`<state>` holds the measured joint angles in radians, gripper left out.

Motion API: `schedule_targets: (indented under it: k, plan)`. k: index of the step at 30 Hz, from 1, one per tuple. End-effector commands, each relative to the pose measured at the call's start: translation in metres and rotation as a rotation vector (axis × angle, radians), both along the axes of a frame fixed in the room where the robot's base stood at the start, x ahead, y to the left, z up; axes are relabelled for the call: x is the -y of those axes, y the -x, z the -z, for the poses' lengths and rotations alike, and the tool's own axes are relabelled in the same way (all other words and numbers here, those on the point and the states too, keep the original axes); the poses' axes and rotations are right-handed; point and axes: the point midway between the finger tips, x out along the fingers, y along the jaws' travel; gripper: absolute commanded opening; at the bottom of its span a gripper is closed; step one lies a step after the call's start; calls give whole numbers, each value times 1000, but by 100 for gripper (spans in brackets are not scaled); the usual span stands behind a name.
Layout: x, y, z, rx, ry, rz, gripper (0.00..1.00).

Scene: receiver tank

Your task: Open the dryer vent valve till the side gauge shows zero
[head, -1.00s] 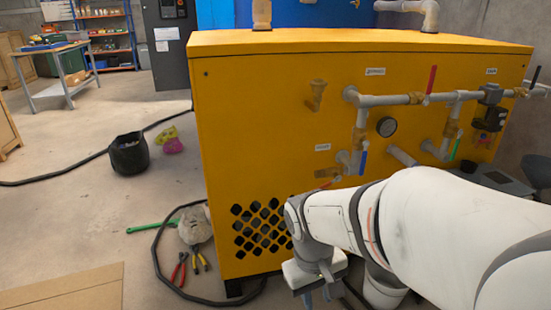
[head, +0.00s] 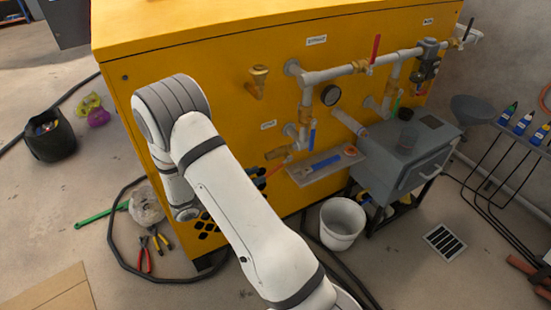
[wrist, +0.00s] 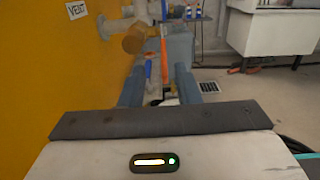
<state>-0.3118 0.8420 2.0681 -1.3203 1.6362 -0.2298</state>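The yellow dryer cabinet (head: 225,75) fills the middle of the head view. Contact cannot be told.
Pipes with a red lever (head: 376,48), a blue lever (head: 312,134) and a green lever (head: 396,105) run beside the valve. A tray (head: 325,166), a grey box on a stand (head: 405,160) and a white bucket (head: 343,222) stand close by. Hoses and pliers lie on the floor.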

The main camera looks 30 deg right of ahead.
Motion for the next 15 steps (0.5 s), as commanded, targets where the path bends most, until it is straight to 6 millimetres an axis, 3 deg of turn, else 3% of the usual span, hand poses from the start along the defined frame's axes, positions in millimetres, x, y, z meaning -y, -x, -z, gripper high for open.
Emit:
schedule_targets:
  k: [1, 5, 15]
  plan:
    - [1, 1, 9, 3, -3, 4, 29]
    - [10, 1, 10, 5, -5, 11, 29]
    - [64, 0, 10, 6, -7, 17, 29]
